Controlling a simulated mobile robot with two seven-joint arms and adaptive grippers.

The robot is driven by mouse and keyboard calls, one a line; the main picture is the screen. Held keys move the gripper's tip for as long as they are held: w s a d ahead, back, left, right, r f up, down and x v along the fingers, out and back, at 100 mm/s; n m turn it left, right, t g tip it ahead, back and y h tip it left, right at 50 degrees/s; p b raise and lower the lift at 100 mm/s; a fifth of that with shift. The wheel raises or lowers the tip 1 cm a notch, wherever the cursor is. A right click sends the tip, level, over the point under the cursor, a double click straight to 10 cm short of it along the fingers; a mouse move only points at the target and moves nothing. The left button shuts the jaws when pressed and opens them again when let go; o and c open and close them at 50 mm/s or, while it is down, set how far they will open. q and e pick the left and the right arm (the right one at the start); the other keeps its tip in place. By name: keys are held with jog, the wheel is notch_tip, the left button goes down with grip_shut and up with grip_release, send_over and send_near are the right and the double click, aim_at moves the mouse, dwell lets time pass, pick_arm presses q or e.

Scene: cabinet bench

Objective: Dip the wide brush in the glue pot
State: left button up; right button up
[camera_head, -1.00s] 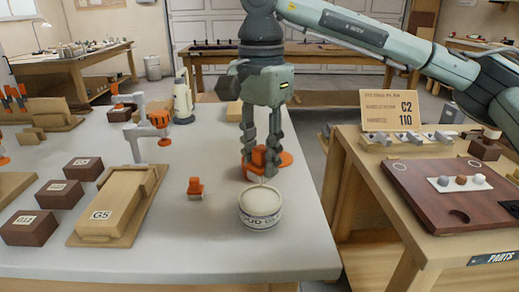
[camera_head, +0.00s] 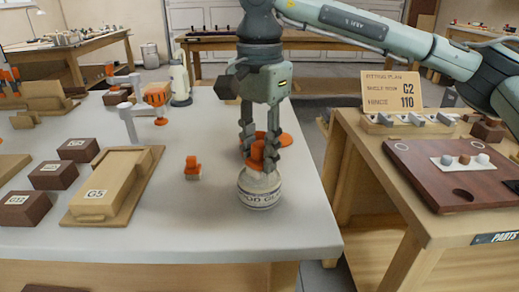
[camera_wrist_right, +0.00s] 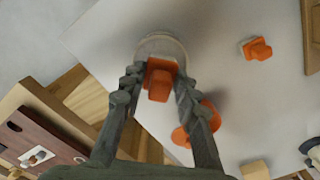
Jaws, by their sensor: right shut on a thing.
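The wide brush (camera_head: 257,151), with an orange handle, is held between the fingers of my right gripper (camera_head: 259,150). It also shows between the fingers in the right wrist view (camera_wrist_right: 160,78). The glue pot (camera_head: 259,192) is a round pale tub with dark lettering near the bench's front right. The brush is over the pot's mouth, its lower end at the pot's top. The bristles are hidden, so I cannot tell how deep they reach. In the right wrist view the pot (camera_wrist_right: 162,45) is partly covered by brush and fingers. My left gripper is not in view.
A smaller orange brush-like piece (camera_head: 193,168) lies left of the pot. An orange base (camera_head: 270,137) sits just behind the gripper. Box G5 (camera_head: 112,187) and dark blocks stand at left. The bench's right edge is near the pot, with a parts table (camera_head: 415,225) beyond.

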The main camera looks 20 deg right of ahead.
aim_at(260, 143)
jog(key=shift+s+f+b, duration=0.1)
jog(key=shift+f+b, duration=0.55)
jog(key=shift+f, duration=0.1)
dwell(1.9)
jog(key=shift+r+p, duration=2.25)
jog(key=shift+r, duration=1.4)
